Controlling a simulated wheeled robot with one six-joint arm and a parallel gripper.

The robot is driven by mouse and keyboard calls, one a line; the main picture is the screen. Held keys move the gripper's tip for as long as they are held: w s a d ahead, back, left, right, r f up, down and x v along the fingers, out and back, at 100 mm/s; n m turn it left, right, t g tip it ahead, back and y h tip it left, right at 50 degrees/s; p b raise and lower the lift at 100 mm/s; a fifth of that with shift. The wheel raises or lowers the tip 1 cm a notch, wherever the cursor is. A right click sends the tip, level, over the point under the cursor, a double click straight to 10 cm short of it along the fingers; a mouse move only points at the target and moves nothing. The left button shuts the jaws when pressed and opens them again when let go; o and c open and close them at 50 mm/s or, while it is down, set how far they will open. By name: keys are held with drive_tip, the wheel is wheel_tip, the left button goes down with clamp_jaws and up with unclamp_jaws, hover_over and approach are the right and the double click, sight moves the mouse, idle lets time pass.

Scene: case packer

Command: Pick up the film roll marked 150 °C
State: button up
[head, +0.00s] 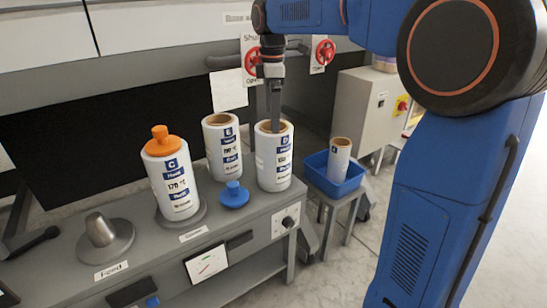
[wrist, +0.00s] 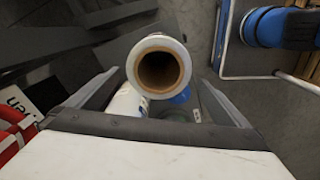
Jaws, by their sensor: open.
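The white film roll marked D (head: 273,160) stands upright on the right end of the grey bench; its temperature print is small but looks like 150 °C. My gripper (head: 274,112) points down at its top, open, with a finger overlapping the brown core opening in the head view. In the wrist view the roll's open end (wrist: 158,48) shows between and beyond the fingers (wrist: 158,80). I cannot tell whether they touch it. A second roll, marked about 190 °C (head: 222,150), stands just left of it. Roll C, marked 170 °C (head: 176,187), has an orange cap (head: 162,141).
A blue knobbed cap (head: 234,195) lies on the bench in front of the rolls. A smaller roll (head: 339,158) stands in a blue bin (head: 318,171) on a stand to the right. Red valve wheels (head: 252,61) are behind my gripper. A metal cone (head: 100,231) sits at the bench's left.

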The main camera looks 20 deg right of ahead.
sight(274, 156)
wheel_tip(274, 156, down, 11)
drive_tip(key=shift+w+d+f, duration=0.1)
drive_tip(key=shift+f, duration=0.1)
idle(0.5)
drive_tip(key=shift+c, duration=0.6)
drive_tip(key=c, duration=1.4)
drive_tip(key=shift+o, duration=0.2)
drive_tip(key=shift+r, duration=0.15)
